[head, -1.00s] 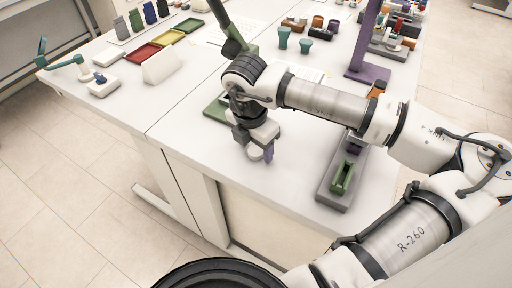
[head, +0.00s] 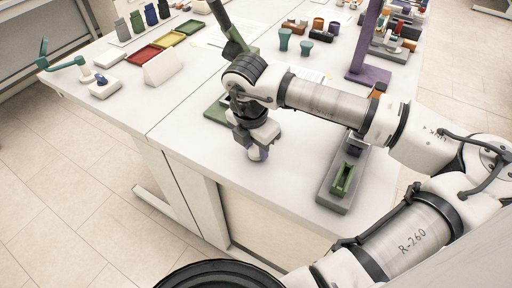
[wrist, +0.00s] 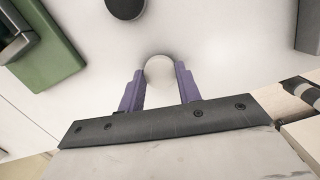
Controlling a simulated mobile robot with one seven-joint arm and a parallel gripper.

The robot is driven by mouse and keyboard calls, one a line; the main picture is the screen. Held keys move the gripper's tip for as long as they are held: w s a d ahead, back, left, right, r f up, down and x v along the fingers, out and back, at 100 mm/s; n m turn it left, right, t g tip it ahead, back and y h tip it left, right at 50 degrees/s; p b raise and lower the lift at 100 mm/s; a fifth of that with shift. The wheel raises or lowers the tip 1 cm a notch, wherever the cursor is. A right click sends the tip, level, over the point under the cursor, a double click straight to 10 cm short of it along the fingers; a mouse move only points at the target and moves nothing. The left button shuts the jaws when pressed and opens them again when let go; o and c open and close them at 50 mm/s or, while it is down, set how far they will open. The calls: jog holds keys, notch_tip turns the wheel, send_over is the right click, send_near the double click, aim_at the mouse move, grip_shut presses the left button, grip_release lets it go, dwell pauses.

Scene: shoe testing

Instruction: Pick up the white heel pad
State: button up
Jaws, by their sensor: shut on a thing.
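The white heel pad (wrist: 159,70) is a round pale piece between the two purple fingers of my gripper (wrist: 160,85) in the wrist view. The fingers touch it from both sides, so my gripper is shut on it. In the head view my gripper (head: 257,153) points down over the front part of the white table. Only a small pale bit of the pad shows there, mostly hidden by the fingers. I cannot tell whether the pad still touches the table.
A grey fixture with a green block (head: 343,178) stands to the right of my gripper. A green stand (head: 216,108) is just behind it, and a purple stand (head: 367,73) farther back. A dark round thing (wrist: 125,8) lies near the pad. The table front is clear.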

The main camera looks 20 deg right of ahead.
aim_at(256, 151)
notch_tip(256, 151, up, 19)
jog(key=p, duration=0.7)
jog(key=shift+r, duration=0.2)
